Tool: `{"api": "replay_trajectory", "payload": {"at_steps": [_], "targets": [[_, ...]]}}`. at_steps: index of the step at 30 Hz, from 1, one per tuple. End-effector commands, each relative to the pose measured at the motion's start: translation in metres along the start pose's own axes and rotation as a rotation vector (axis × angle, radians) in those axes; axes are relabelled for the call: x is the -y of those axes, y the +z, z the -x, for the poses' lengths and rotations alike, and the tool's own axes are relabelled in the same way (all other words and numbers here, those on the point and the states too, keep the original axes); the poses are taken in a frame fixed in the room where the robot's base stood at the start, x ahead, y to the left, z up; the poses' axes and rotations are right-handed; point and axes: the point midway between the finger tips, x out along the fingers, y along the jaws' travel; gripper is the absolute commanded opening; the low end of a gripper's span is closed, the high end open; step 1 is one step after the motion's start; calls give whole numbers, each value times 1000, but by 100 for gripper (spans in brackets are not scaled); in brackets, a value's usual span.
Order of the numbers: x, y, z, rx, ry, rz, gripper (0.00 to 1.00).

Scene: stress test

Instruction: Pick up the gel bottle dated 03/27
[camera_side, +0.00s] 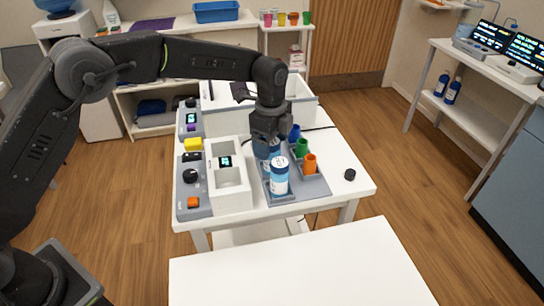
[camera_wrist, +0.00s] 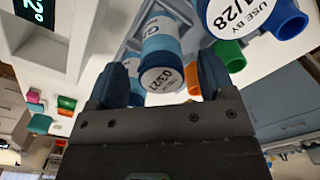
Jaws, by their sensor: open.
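In the wrist view, a gel bottle (camera_wrist: 163,50) with a blue body and white label shows between my fingertips. The print on its round end (camera_wrist: 162,80) reads 03/2 and a last digit that looks like 7. My gripper (camera_wrist: 162,88) is open, one finger on each side of this bottle in the picture; no contact is clear. A second bottle (camera_wrist: 238,14), at the upper right, reads USE BY and ends in 1/28. In the side view, my gripper (camera_side: 267,143) points down over the grey rack (camera_side: 311,188), partly hiding a bottle behind the front blue bottle (camera_side: 279,184).
Blue (camera_side: 295,132), green (camera_side: 302,147) and orange (camera_side: 310,164) cups stand right of the bottles. A white two-well block (camera_side: 231,198) and grey control panel (camera_side: 190,205) stand left. A large white bin (camera_side: 222,122) is behind. A black knob (camera_side: 350,174) lies on the right, with bare table around it.

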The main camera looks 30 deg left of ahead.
Motion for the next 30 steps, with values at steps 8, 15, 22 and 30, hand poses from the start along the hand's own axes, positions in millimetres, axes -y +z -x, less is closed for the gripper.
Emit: {"api": "replay_trajectory", "payload": {"at_steps": [8, 15, 22, 30], "targets": [[1, 0, -28, 0, 0, 2, 76], [1, 0, -28, 0, 0, 2, 72], [1, 0, -27, 0, 0, 2, 50], [1, 0, -27, 0, 0, 2, 24]]}}
